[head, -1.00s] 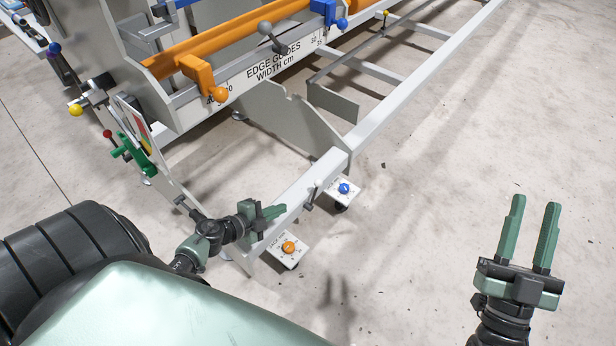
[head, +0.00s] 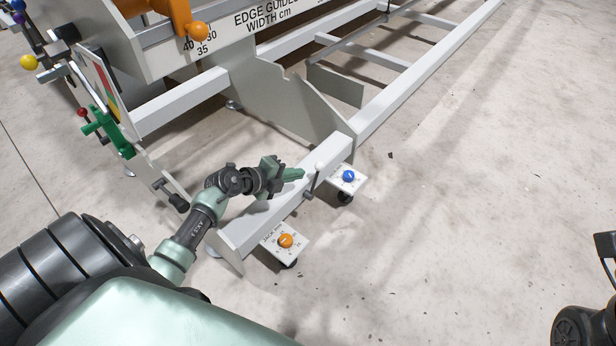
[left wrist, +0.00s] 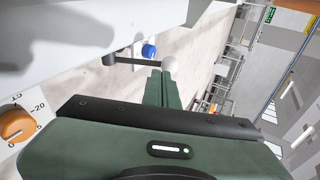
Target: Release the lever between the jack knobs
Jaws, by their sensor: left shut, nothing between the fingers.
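The lever (head: 312,186) stands on the side of the grey beam between the two jack knobs, with a pale ball at its tip. In the left wrist view the lever's dark arm (left wrist: 130,60) ends in that ball just beyond my fingertips. The orange jack knob (head: 286,241) and the blue jack knob (head: 348,176) sit on white dial plates. My left gripper (head: 300,174) is shut and empty, its fingertips close to the ball; contact cannot be told. It also shows in the left wrist view (left wrist: 160,73). My right gripper's fingers are out of view.
The grey beam (head: 260,213) runs under my left gripper. The green clamp (head: 102,121) and yellow ball knob (head: 28,62) are at the left, and the orange guide (head: 178,14) is above.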

